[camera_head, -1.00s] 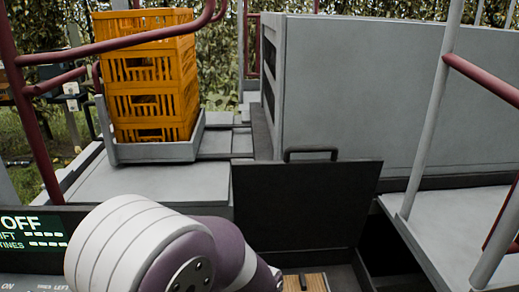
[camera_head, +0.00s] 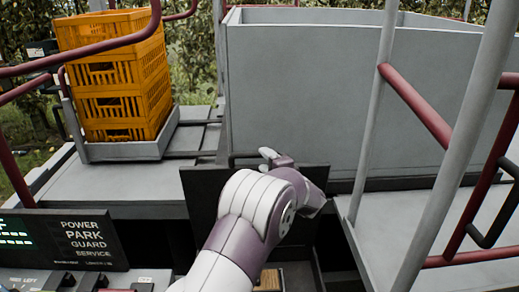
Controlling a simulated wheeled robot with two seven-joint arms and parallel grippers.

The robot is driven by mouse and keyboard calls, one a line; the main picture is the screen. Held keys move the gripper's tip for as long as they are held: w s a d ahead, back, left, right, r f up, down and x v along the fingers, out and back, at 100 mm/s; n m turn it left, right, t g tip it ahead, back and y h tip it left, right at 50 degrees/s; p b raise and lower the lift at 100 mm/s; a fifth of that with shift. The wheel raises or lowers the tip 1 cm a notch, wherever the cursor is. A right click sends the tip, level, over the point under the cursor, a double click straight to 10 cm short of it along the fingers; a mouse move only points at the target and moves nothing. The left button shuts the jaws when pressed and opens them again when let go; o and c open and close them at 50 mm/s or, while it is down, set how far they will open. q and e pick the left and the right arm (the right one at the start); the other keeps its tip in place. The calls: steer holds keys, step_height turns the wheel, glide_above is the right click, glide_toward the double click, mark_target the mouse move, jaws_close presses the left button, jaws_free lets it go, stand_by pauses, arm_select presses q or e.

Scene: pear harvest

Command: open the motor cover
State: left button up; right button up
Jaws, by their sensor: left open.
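The motor cover (camera_head: 200,190) is a dark flat panel standing up in the middle of the camera_head view, with a dark bar handle (camera_head: 240,155) on its top edge. Below it, part of a dark opening shows. My left arm reaches up from the bottom across the cover and hides much of its middle. My left gripper (camera_head: 267,154) is open at the cover's top edge, beside the handle. I cannot tell whether it touches the handle. My right gripper is not in view.
Stacked orange crates (camera_head: 112,85) stand on a grey tray at the left. A large grey bin (camera_head: 290,90) stands behind the cover. Grey posts and red rails (camera_head: 415,105) cross the right side. A control panel (camera_head: 90,235) with "POWER PARK GUARD SERVICE" is at lower left.

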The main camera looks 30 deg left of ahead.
mark_target(259, 157)
arm_select(q)
steer(key=x, duration=0.3)
steer(key=p+x, duration=0.1)
steer(key=x, duration=0.1)
steer(key=shift+s+a, duration=0.3)
steer(key=shift+a, duration=0.05)
steer(key=shift+w+d, duration=0.15)
steer(key=shift+d, duration=0.05)
steer(key=shift+c, duration=0.3)
jaws_close()
steer(key=shift+f, duration=0.15)
steer(key=s+d+f+n+t+y+b, duration=0.1)
steer(key=s+d+f+y+b, duration=0.1)
steer(key=s+d+b, duration=0.4)
steer(key=s+f, duration=0.1)
steer(key=s, duration=0.4)
steer(key=shift+d+t+y+b, duration=0.3)
steer(key=shift+d+y+b, duration=0.1)
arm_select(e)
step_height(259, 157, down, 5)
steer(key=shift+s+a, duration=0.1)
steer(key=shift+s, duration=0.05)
